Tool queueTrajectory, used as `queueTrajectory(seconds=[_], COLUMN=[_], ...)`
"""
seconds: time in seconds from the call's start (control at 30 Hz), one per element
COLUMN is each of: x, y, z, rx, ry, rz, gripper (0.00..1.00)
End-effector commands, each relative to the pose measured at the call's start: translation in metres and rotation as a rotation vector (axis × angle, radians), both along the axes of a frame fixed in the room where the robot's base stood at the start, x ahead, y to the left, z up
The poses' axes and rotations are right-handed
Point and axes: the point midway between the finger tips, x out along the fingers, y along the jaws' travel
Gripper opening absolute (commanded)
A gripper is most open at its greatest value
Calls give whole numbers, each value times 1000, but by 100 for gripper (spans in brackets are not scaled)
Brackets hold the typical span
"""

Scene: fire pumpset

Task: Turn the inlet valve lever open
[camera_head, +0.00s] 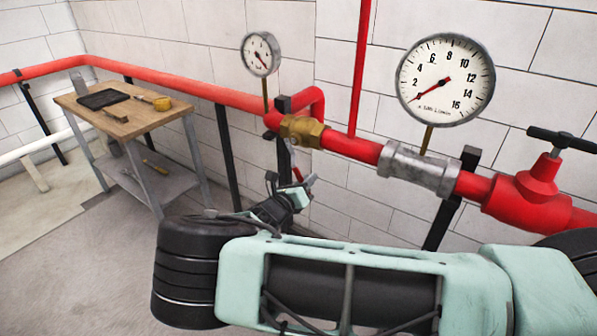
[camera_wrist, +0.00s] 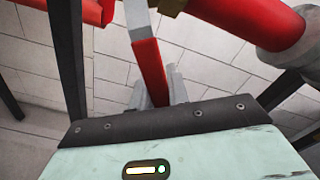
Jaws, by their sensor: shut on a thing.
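The inlet valve is a brass body (camera_head: 302,131) on the red pipe below the small gauge. Its lever has a red grip (camera_head: 297,173) and hangs down from the valve, across the line of the pipe. In the wrist view the red grip (camera_wrist: 149,68) runs down from a bare grey metal shank (camera_wrist: 138,18). My gripper (camera_head: 303,186) is below the valve, shut on the red grip. In the wrist view the grey fingers (camera_wrist: 157,88) sit around the lower end of the grip, whose tip is partly hidden by the gripper body.
A large gauge (camera_head: 445,80) and a red handwheel valve (camera_head: 530,190) are on the pipe to the right. Dark pipe supports (camera_wrist: 68,60) stand close beside my gripper. A wooden-topped table (camera_head: 125,122) with tools stands at left. Floor between is clear.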

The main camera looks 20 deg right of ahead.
Motion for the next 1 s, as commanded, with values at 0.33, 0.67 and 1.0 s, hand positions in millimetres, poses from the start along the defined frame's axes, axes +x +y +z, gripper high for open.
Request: queueTrajectory(seconds=[0.33, 0.67, 1.0], x=[-23, -37, -43], y=[-17, -27, -31], z=[31, 61, 86], rx=[-193, -374, -523], ry=[268, 518, 720], rz=[-2, -1, 1], gripper=[0, 0, 0])
